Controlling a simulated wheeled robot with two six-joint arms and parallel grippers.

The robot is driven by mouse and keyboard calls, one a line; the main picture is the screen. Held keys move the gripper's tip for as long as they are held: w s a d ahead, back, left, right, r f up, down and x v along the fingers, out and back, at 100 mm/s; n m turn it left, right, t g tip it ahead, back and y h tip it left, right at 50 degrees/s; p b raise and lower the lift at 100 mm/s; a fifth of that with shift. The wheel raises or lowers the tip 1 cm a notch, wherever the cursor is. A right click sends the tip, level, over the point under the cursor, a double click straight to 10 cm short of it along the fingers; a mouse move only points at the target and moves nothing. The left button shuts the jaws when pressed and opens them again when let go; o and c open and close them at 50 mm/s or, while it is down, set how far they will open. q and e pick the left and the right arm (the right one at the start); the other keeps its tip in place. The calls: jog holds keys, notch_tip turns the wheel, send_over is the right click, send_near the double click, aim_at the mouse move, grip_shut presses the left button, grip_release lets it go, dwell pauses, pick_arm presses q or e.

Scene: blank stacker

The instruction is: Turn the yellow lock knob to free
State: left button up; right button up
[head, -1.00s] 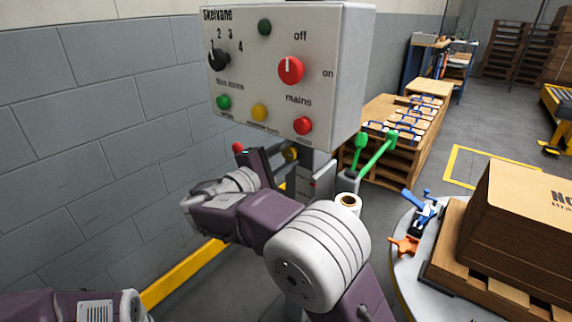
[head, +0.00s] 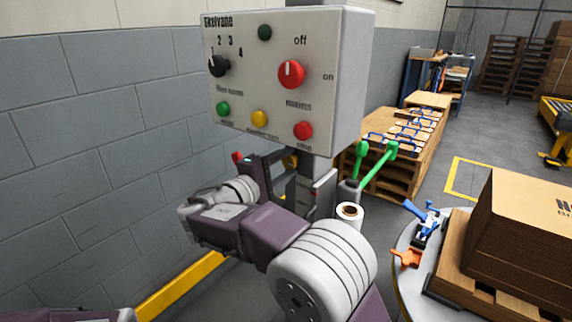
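A yellow knob (head: 290,160) shows partly, low on the column just under the control box. My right arm reaches in from the lower right, and its dark gripper (head: 270,168) is beside the knob, on its left in the picture. The wrist and the gripper's own body hide part of the fingers. I cannot tell whether they touch the knob or how wide they stand. The knob's marking and setting are too small to read. Only a piece of my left arm shows at the bottom left; its gripper is out of view.
The control box (head: 345,75) hangs right above the gripper, with a red mains knob (head: 291,74) and several buttons. A small red-tipped part (head: 238,157) is left of the gripper. A white roll (head: 349,213) stands to the right. A block wall (head: 80,150) closes the left side.

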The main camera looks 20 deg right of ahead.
jog(key=shift+o, duration=0.6)
jog(key=p+v, duration=0.3)
jog(key=v, duration=0.6)
